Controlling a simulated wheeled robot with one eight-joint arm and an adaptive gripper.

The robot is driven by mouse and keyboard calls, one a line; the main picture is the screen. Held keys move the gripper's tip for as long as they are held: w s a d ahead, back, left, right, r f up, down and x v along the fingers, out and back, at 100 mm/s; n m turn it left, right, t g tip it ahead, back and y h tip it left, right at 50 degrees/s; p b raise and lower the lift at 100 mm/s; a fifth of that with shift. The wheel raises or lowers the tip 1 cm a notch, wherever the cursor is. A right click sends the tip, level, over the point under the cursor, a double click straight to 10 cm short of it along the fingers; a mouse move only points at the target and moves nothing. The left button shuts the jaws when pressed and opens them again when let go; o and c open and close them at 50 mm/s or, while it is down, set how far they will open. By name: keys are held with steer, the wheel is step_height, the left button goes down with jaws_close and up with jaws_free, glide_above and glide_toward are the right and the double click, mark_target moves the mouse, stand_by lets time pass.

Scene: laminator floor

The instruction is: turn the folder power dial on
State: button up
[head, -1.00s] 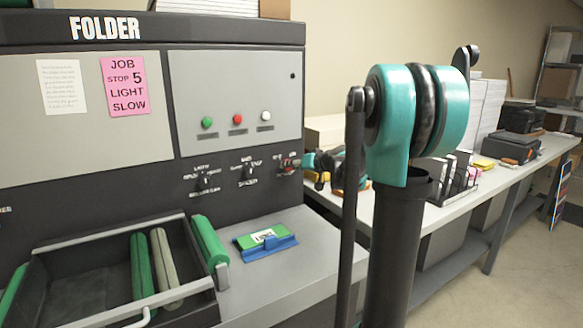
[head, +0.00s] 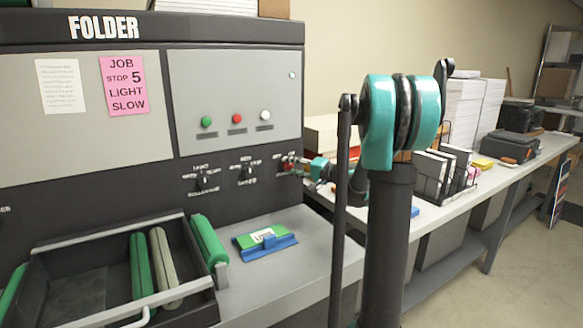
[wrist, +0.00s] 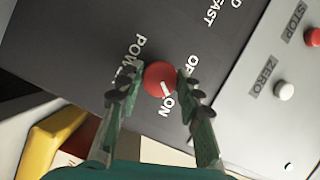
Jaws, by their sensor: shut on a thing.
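The red folder power dial (wrist: 160,76) is on the dark panel in the wrist view, with POWER, OFF and ON lettered around it. Its white pointer mark points to ON. My gripper (wrist: 155,80) is shut on the dial, one finger on each side of it. In the head view my gripper (head: 298,168) reaches the dial (head: 287,162) at the right end of the control row, partly hiding it.
Two dark selector knobs (head: 203,178) (head: 247,171) are left of the dial. Green, red and white buttons (head: 237,119) are above. A blue-and-green block (head: 265,238) lies on the grey ledge below. A long table (head: 445,205) with papers and racks stands to the right.

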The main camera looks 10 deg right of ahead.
steer(key=shift+m+y, duration=0.3)
steer(key=shift+m, duration=0.3)
steer(key=o, duration=1.2)
steer(key=shift+c, duration=0.2)
steer(key=v, duration=1.2)
steer(key=shift+f, duration=0.2)
